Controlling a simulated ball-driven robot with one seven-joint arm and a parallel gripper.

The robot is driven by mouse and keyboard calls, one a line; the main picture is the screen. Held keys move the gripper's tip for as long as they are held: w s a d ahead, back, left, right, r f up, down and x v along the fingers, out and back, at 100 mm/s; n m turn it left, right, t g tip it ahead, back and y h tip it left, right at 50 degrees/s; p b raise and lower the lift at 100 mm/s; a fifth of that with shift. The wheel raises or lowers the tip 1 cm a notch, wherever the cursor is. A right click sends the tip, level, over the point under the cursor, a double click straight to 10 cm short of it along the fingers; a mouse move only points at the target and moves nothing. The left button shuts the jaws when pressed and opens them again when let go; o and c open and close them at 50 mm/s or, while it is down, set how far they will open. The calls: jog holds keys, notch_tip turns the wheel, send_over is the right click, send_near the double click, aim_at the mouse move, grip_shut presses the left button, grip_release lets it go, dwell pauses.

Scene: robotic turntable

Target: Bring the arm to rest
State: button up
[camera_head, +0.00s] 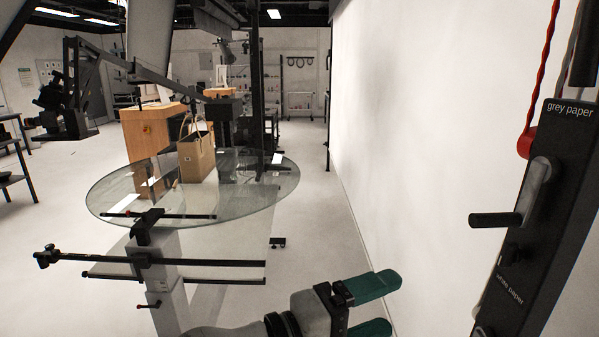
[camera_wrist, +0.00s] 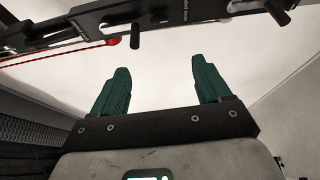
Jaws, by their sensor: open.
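My gripper (camera_head: 388,305) is at the bottom of the head view, held in front of the floor and the foot of the white wall. Its two green fingers are apart with nothing between them. In the wrist view my gripper (camera_wrist: 160,88) is also open and empty, with a pale surface behind the fingers. Part of my arm shows at the bottom of the head view; the rest of it is out of the picture.
A round glass turntable (camera_head: 110,195) carries a tan paper bag (camera_head: 197,155). Black rails (camera_head: 200,262) stick out below it. A black panel (camera_head: 560,190) with a handle stands at the right; a black bar (camera_wrist: 90,37) crosses the wrist view. Floor (camera_head: 325,235) beside the white wall (camera_head: 430,130) is clear.

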jog(key=s+d+f+g+y, duration=0.2)
jog(key=s+d+f+y, duration=0.15)
jog(key=d+f, duration=0.6)
jog(key=s+d+f+g+y, duration=0.15)
jog(key=d+f+y, duration=0.35)
jog(key=f, duration=0.8)
jog(key=s+d+f+m+g+y, duration=0.1)
jog(key=s+f+m+y, duration=0.1)
jog(key=s+f+y, duration=0.2)
jog(key=s+d+f+m+g+y, duration=0.1)
jog(key=s+d+f+m+y, duration=0.1)
jog(key=s+f, duration=0.9)
jog(key=s+m+y, duration=0.1)
jog(key=s+y, duration=0.1)
jog(key=s, duration=0.3)
jog(key=shift+s+f+b, duration=0.2)
jog(key=shift+s+b, duration=0.1)
jog(key=shift+s, duration=0.05)
jog(key=shift+d+g, duration=0.1)
jog(key=shift+g, duration=0.15)
